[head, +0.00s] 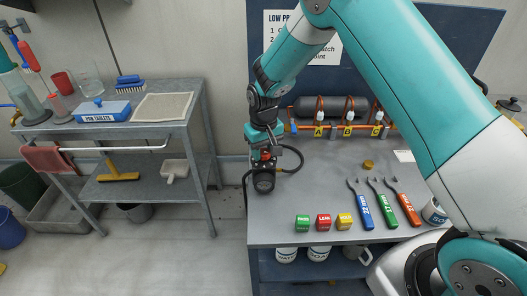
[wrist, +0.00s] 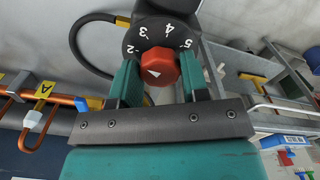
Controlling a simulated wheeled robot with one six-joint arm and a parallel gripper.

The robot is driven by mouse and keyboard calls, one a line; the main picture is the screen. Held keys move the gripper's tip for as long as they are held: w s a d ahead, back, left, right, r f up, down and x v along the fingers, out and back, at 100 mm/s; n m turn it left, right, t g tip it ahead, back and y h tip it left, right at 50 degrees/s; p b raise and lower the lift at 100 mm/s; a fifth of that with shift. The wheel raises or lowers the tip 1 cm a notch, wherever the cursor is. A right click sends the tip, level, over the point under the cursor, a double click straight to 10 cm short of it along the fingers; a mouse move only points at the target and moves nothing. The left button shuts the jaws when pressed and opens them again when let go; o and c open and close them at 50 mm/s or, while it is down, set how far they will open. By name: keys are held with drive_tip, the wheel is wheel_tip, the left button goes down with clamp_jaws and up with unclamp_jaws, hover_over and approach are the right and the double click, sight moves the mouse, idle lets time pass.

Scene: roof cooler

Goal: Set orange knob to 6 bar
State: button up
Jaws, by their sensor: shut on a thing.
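The orange knob (wrist: 165,62), red-orange with a white pointer mark, sits on the front of a black regulator (wrist: 160,20) in the wrist view. Numbers 2, 3, 4 and 5 show on the dial around it. I see no 6 there, and I cannot tell exactly which number the pointer faces. My gripper (wrist: 158,78) has one teal finger on each side of the knob and is shut on it. In the head view my gripper (head: 265,148) reaches down to the regulator (head: 264,181) at the bench's left edge. My gripper largely hides the knob there.
The grey bench (head: 320,190) carries blue, green and red-orange wrenches (head: 385,205) and green, red and yellow blocks (head: 323,221). Copper pipes with tagged valves (head: 348,118) run along the back. A black hose (wrist: 88,50) loops beside the regulator. A metal cart (head: 150,137) stands at left.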

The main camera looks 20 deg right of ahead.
drive_tip(key=m, duration=0.4)
drive_tip(key=shift+w+m+b, duration=0.1)
drive_tip(key=shift+m+b, duration=0.2)
drive_tip(key=m, duration=0.3)
drive_tip(key=shift+r+m, duration=0.1)
drive_tip(key=shift+m, duration=0.2)
drive_tip(key=m, duration=0.4)
drive_tip(key=shift+m+b, duration=0.3)
drive_tip(key=shift+b, duration=0.05)
drive_tip(key=m, duration=0.4)
drive_tip(key=shift+m, duration=0.3)
drive_tip(key=m, duration=0.3)
drive_tip(key=shift+m, duration=0.3)
drive_tip(key=m, duration=0.3)
drive_tip(key=shift+m, duration=0.3)
drive_tip(key=m, duration=0.3)
drive_tip(key=shift+m+b, duration=0.3)
drive_tip(key=shift+m, duration=1.9)
